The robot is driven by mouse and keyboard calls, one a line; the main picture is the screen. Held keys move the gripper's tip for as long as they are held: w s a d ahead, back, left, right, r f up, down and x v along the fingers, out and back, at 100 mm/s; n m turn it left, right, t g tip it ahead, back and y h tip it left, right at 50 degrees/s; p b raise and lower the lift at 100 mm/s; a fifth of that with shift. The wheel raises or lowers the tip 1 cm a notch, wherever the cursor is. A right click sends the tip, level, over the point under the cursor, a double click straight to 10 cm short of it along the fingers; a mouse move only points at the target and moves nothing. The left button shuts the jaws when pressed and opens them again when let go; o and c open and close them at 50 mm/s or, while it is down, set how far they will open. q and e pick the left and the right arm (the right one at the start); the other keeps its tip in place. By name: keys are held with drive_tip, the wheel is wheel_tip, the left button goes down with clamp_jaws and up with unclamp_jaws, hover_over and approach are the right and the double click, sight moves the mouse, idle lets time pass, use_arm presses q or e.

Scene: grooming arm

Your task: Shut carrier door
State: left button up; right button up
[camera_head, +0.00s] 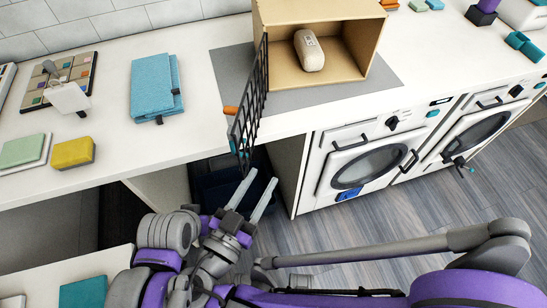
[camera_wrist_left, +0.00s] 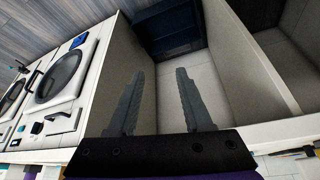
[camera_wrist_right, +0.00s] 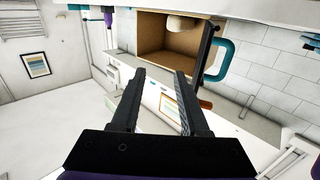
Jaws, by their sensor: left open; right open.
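The tan carrier (camera_head: 290,75) stands on a grey mat on the counter, its front open and a pale rounded item (camera_head: 309,50) inside. Its black mesh door (camera_head: 252,100) is swung wide open on the left side, reaching toward me, with an orange peg beside it. My left gripper (camera_wrist_left: 160,74) is open and empty, facing the space under the counter.
Two front-loading washers (camera_head: 365,165) stand below the counter on the right. A dark blue bin (camera_head: 215,185) sits under the counter. Folded blue cloth (camera_head: 155,88), a yellow sponge (camera_head: 73,152) and a tile board (camera_head: 60,80) lie on the counter to the left.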

drive_tip(key=v, duration=0.4)
drive_tip(key=shift+s+a, duration=0.1)
drive_tip(key=shift+s, duration=0.05)
